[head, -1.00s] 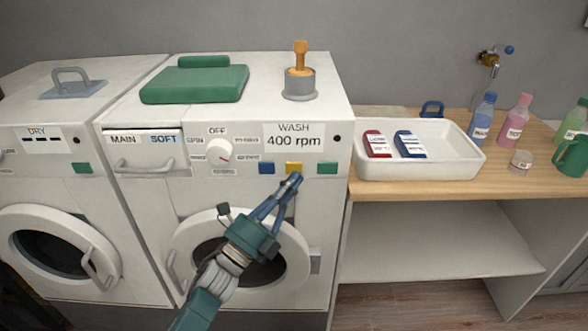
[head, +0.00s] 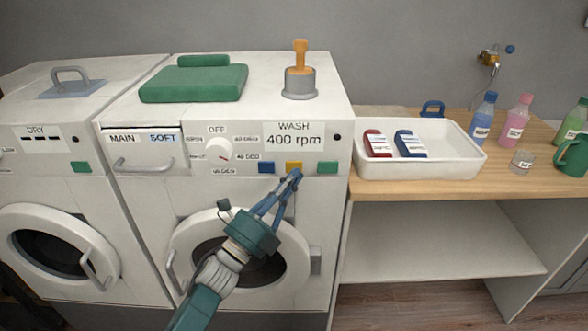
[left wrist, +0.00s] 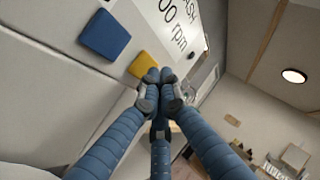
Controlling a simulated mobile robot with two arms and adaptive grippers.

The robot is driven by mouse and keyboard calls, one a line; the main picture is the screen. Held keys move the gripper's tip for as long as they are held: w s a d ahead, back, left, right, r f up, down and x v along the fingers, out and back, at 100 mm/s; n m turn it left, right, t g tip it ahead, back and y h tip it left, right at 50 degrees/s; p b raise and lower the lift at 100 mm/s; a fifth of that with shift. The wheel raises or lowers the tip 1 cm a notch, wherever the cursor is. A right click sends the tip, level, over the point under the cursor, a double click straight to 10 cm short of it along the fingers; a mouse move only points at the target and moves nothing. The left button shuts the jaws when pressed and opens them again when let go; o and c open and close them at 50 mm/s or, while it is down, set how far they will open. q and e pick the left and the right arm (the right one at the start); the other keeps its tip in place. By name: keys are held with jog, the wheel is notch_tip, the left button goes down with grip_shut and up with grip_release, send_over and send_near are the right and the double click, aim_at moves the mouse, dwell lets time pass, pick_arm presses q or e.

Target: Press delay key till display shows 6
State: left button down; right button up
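The washer's display (head: 294,136) reads "WASH 400 rpm". Below it sit a blue key (head: 266,168), a yellow key (head: 293,167) and a green key (head: 327,168). I cannot read which one is the delay key. My left gripper (head: 295,174) has its fingertips together and empty, at the lower edge of the yellow key. In the left wrist view the fingertips (left wrist: 160,80) are beside the yellow key (left wrist: 128,67), with the blue key (left wrist: 104,34) farther left. I cannot tell whether they touch the yellow key. My right gripper is not in view.
The washer has a dial (head: 218,149), a detergent drawer (head: 143,153) and a round door (head: 240,265) behind my left arm. A dryer (head: 45,165) stands to the left. A white tray (head: 440,170) stands on the wooden counter at right.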

pick_arm(q)
jog(key=shift+w, duration=0.2)
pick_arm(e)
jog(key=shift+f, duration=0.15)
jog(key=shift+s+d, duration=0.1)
pick_arm(q)
jog(key=shift+w+b, duration=0.1)
jog(key=shift+b, duration=0.2)
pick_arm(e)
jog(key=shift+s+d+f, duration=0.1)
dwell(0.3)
pick_arm(q)
jog(key=shift+s, duration=0.75)
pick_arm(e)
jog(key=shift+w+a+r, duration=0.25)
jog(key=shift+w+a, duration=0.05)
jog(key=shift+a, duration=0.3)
pick_arm(q)
jog(key=shift+p, duration=0.3)
